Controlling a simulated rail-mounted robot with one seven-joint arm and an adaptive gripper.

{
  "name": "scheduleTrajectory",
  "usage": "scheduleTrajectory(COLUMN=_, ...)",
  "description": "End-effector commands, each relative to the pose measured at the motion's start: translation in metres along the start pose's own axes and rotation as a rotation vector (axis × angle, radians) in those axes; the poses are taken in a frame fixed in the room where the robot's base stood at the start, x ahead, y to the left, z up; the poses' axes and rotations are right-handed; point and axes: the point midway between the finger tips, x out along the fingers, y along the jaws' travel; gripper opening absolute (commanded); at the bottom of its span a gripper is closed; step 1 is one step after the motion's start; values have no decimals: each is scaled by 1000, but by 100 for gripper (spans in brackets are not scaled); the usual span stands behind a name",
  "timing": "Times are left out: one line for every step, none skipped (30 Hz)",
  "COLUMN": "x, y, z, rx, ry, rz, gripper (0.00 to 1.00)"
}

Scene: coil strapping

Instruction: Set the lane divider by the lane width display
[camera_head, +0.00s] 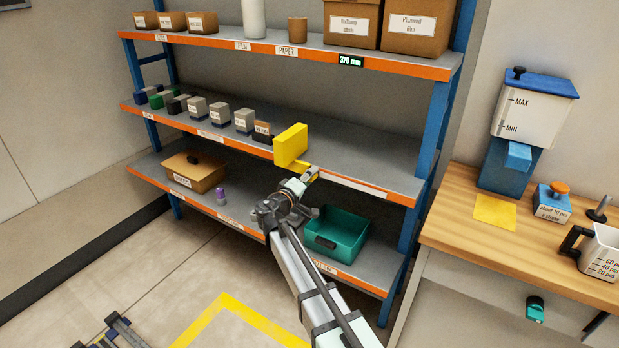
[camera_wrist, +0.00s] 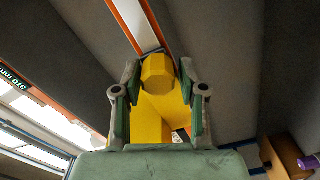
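The yellow lane divider (camera_head: 291,146) stands upright on the middle shelf, near the front edge, right of a row of small boxes. Its yellow handle (camera_head: 311,170) sticks out over the orange shelf edge. My gripper (camera_head: 304,178) is at this handle. In the wrist view the handle end (camera_wrist: 158,72) sits between the two fingers of my gripper (camera_wrist: 159,78); I cannot tell whether both fingers touch it. The lane width display (camera_head: 350,60) on the upper shelf edge reads 370 mm; part of it also shows in the wrist view (camera_wrist: 12,78).
Several small boxes (camera_head: 220,113) stand left of the divider; the shelf (camera_head: 365,165) right of it is clear. Below are a teal bin (camera_head: 337,236), a cardboard box (camera_head: 193,172) and a purple-capped item (camera_head: 220,194). A blue upright (camera_head: 424,165) bounds the right side.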

Motion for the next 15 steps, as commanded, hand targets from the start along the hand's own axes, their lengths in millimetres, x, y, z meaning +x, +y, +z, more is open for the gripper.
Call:
scheduleTrajectory(x=0, y=2, z=-1, rx=4, ry=0, rz=2, gripper=0)
scheduleTrajectory(x=1, y=1, z=-1, rx=4, ry=0, rz=2, gripper=0)
scheduleTrajectory(x=1, y=0, z=-2, rx=4, ry=0, rz=3, gripper=0)
scheduleTrajectory(x=1, y=-1, z=-3, rx=4, ry=1, rz=3, gripper=0)
scheduleTrajectory(x=1, y=-2, z=-5, rx=5, ry=1, rz=3, gripper=0)
scheduleTrajectory(x=2, y=-5, z=-9, rx=5, ry=1, rz=4, gripper=0)
scheduleTrajectory(x=2, y=-6, z=-12, rx=6, ry=1, rz=4, gripper=0)
scheduleTrajectory(x=2, y=-8, z=-15, rx=6, ry=2, rz=4, gripper=0)
scheduleTrajectory(x=2, y=-10, z=-20, rx=7, ry=2, rz=4, gripper=0)
scheduleTrajectory(x=2, y=-11, z=-23, rx=7, ry=2, rz=4, gripper=0)
scheduleTrajectory(x=2, y=-11, z=-25, rx=7, ry=1, rz=4, gripper=0)
scheduleTrajectory(x=2, y=-11, z=-28, rx=7, ry=1, rz=4, gripper=0)
scheduleTrajectory(x=2, y=-10, z=-29, rx=7, ry=1, rz=4, gripper=0)
scheduleTrajectory(x=2, y=-10, z=-29, rx=7, ry=1, rz=4, gripper=0)
scheduleTrajectory(x=1, y=-9, z=-29, rx=7, ry=2, rz=3, gripper=0)
